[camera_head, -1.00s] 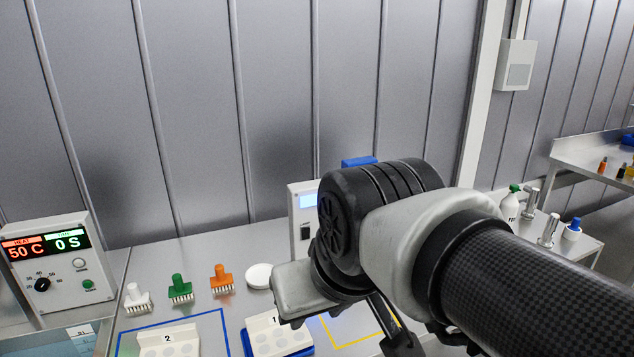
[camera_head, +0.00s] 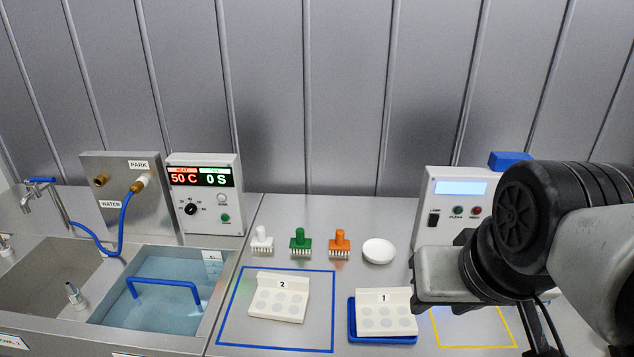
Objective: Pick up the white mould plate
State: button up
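The mould plate marked 2 (camera_head: 278,299) lies inside a blue square outline. The mould plate marked 1 (camera_head: 386,312) rests on a blue tray (camera_head: 352,322), to the right of that outline. My arm comes in from the right edge, and its grey wrist part overlaps the right side of plate 1 in the picture. Dark parts of my gripper (camera_head: 541,330) show low at the right; the fingertips are hidden or out of frame. I see no contact with either plate.
A yellow outline (camera_head: 474,346) lies right, before a white device (camera_head: 452,190). A water bath (camera_head: 160,290) and heater box (camera_head: 205,194) are left.

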aim_at(284, 297)
jog(key=i+j, duration=0.1)
jog(key=j, duration=0.85)
jog(key=i+j, duration=0.15)
jog(key=j, duration=0.3)
